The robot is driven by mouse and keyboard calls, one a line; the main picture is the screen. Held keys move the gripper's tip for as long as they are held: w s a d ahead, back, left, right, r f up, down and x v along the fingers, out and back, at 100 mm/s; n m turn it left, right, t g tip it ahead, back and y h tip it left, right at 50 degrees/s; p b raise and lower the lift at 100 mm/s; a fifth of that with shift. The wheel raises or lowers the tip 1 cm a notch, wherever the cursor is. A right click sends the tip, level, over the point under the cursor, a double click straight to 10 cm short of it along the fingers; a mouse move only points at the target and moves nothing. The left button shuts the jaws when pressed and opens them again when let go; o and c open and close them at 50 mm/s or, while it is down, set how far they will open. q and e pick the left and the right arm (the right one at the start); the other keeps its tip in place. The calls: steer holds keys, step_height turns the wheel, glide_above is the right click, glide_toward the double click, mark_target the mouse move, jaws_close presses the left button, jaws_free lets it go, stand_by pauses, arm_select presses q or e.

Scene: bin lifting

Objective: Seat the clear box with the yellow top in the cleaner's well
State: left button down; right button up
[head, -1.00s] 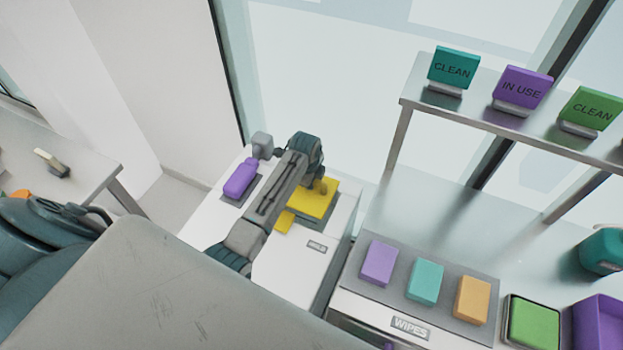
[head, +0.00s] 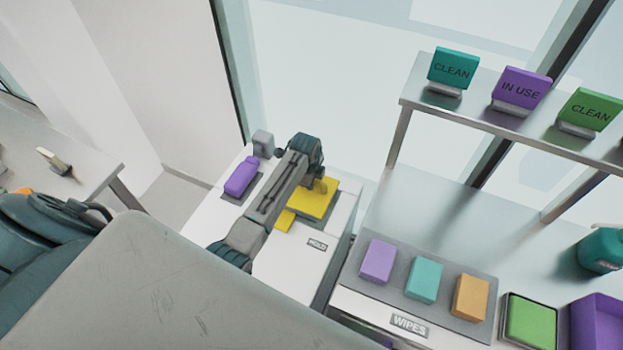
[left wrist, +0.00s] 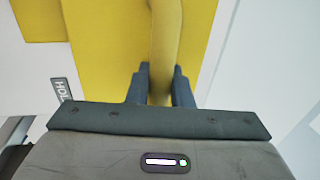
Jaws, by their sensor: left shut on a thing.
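The yellow top (head: 306,204) of the box lies at the right part of a white unit labelled HOLD (head: 290,262), which looks like the cleaner. The box's clear walls are hard to make out, and I cannot tell how deep it sits. My left gripper (head: 320,186) is over the top. In the left wrist view its fingers (left wrist: 160,88) are shut on the upright yellow handle (left wrist: 165,45), with the flat yellow top (left wrist: 110,50) beneath. My arm hides part of the top and the unit. My right gripper is out of view.
A purple block (head: 240,176) lies on a grey pad left of my arm. A grey tray (head: 399,299) with purple, teal and orange blocks stands to the right, beside a green block (head: 531,321). A shelf (head: 560,136) with signs stands behind.

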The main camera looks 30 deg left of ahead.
arm_select(q)
steer(key=shift+p, duration=0.3)
stand_by(0.5)
steer(key=c, duration=1.2)
jaws_free()
steer(key=shift+f, duration=0.1)
step_height(320, 180, up, 11)
steer(key=s+b, duration=0.2)
steer(key=shift+f+b, duration=0.15)
steer(key=shift+b, duration=0.25)
steer(key=shift+s, duration=0.1)
